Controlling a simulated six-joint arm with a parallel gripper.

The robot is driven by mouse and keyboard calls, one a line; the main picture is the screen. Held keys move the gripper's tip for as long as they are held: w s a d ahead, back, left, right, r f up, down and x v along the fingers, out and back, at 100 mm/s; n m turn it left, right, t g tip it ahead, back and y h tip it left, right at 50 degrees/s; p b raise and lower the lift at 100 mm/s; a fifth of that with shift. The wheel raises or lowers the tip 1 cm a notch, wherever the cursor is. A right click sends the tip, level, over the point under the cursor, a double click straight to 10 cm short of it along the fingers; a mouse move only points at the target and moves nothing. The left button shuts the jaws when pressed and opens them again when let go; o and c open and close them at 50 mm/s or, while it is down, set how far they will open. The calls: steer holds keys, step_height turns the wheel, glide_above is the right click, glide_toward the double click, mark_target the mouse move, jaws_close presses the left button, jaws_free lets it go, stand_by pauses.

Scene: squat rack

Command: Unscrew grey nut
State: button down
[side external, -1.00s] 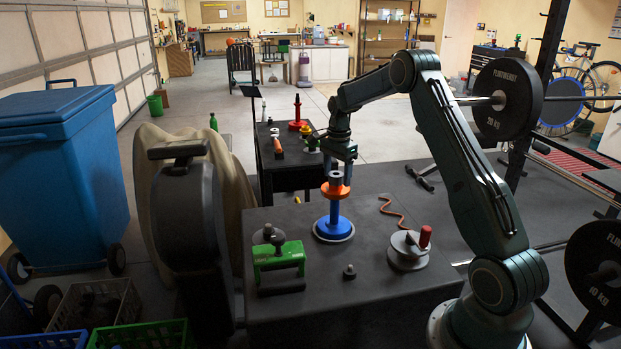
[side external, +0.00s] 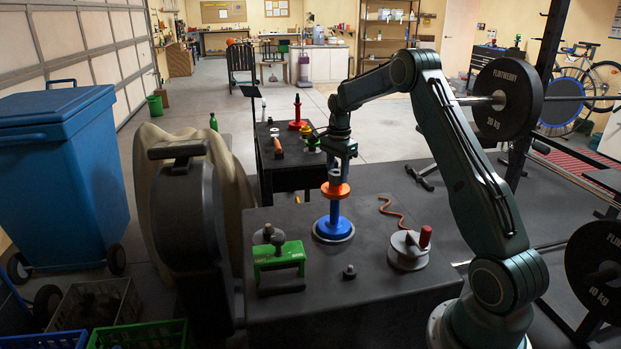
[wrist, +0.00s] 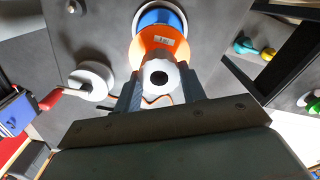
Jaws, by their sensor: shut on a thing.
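A blue post on a round base (side external: 334,229) stands upright on the dark bench, and its base also shows in the wrist view (wrist: 160,18). An orange disc (side external: 335,190) sits around the upper part of the post and shows in the wrist view (wrist: 157,40). The grey nut (wrist: 172,68), with a dark central hole, is above the orange disc at the top of the post. My gripper (wrist: 160,82) points down from above, with its two fingers on opposite sides of the nut, shut on it. The threads are hidden.
A green block frame (side external: 279,257) stands left on the bench top (side external: 330,295). A small dark knob (side external: 349,272) is in front, and a grey disc with a red handle (side external: 408,252) is at right. A brown wavy rod (side external: 391,210) lies behind it.

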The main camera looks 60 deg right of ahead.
steer(key=shift+r, duration=0.65)
stand_by(0.5)
steer(key=shift+r, duration=1.2)
